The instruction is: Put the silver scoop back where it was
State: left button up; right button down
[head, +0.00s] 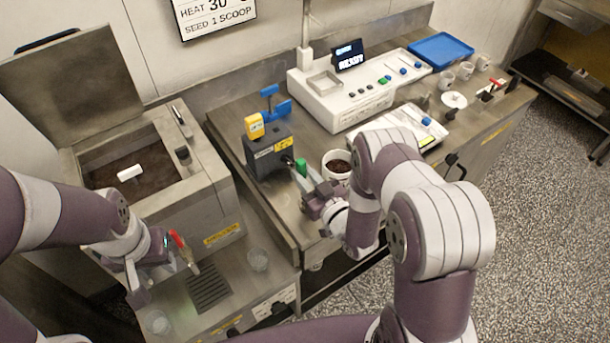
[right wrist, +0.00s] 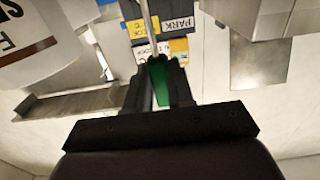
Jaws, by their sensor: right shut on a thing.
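The silver scoop shows in the right wrist view as a thin silver shaft (right wrist: 150,28) with a green handle (right wrist: 159,82). My right gripper (right wrist: 158,88) is shut on the green handle. In the head view the right gripper (head: 304,182) is in front of the dark box (head: 268,157), left of a white tub (head: 337,178) with dark brown contents. The green handle (head: 301,166) shows at its fingers; the scoop's bowl cannot be made out. My left gripper (head: 143,282) is low at the left, near a red-handled tap (head: 180,243); its finger opening is unclear.
The dark box, with a PARK label (right wrist: 180,24), carries a blue clamp-like part (head: 271,104). A white machine (head: 340,98) with a READY display stands behind. A tank (head: 150,160) of brown contents is at left.

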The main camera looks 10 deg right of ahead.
jog(key=shift+f, duration=0.15)
jog(key=c, duration=1)
grip_release()
jog(key=b+v, duration=0.3)
jog(key=v, duration=0.9)
jog(key=w+d+g+h, duration=0.3)
jog(key=w+g+h, duration=0.2)
jog(key=g, duration=0.4)
jog(key=s+a+r+m+g, duration=0.1)
jog(key=s+r+g, duration=0.1)
jog(key=s, duration=0.2)
jog(key=s+r+m+g, duration=0.1)
jog(key=s+r+g, duration=0.1)
jog(key=s, duration=0.2)
jog(key=s+a+r+m+g+h, duration=0.1)
jog(key=s+r+g, duration=0.1)
jog(key=s, duration=0.3)
jog(key=shift+s+a+r+m+g, duration=0.1)
jog(key=shift+a+r+m+g, duration=0.25)
jog(key=shift+r, duration=0.25)
